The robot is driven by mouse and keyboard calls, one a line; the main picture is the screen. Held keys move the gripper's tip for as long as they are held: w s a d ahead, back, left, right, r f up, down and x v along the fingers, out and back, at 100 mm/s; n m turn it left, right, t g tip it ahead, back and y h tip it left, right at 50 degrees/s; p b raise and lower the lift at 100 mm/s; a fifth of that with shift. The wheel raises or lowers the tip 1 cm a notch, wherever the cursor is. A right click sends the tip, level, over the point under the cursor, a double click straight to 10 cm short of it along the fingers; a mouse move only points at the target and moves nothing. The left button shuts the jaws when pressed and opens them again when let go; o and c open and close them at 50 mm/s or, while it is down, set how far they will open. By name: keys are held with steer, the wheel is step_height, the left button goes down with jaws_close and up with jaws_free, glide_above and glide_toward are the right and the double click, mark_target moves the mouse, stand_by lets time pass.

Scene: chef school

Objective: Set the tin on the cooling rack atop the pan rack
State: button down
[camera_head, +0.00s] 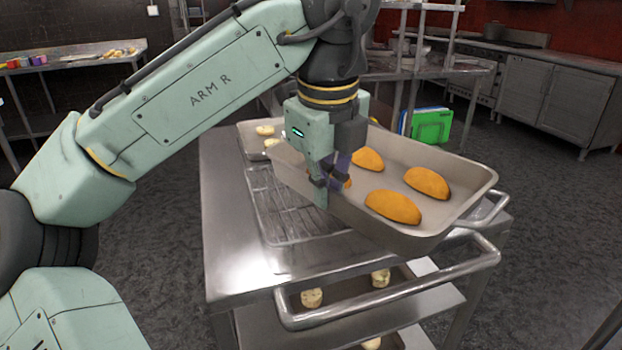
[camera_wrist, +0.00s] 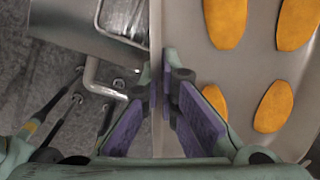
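The tin (camera_head: 450,222) is a large grey rectangular pan holding several orange half-moon pastries. My gripper (camera_head: 330,182) is shut on its left wall, with one finger on each side of the rim. In the wrist view the purple finger pads (camera_wrist: 160,105) straddle the thin rim of the tin (camera_wrist: 240,75). The tin hangs above the steel pan rack (camera_head: 228,262), overhanging its right side. The wire cooling rack (camera_head: 275,218) lies on the top of the pan rack, left of the tin and partly hidden by it and my gripper.
A smaller tray (camera_head: 243,142) with pale pastries sits at the back of the pan rack's top. A tubular handle (camera_head: 390,300) sticks out at the front right. Lower shelves hold pale pastries (camera_head: 312,297). Bare metal lies left of and in front of the cooling rack.

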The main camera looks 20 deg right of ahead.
mark_target(305, 163)
steer(key=w, duration=0.3)
steer(key=w+p, duration=0.1)
steer(key=w, duration=0.2)
steer(key=w+p, duration=0.1)
steer(key=w, duration=0.2)
steer(key=shift+w+a+f, duration=0.1)
steer(key=shift+a+f, duration=0.05)
steer(key=shift+f, duration=0.1)
steer(key=shift+x, duration=1.85)
steer(key=shift+s+a+f, duration=0.1)
steer(key=shift+s, duration=0.1)
steer(key=c, duration=2.3)
jaws_free()
steer(key=shift+f, duration=0.2)
steer(key=o, duration=0.5)
steer(key=shift+r, duration=0.15)
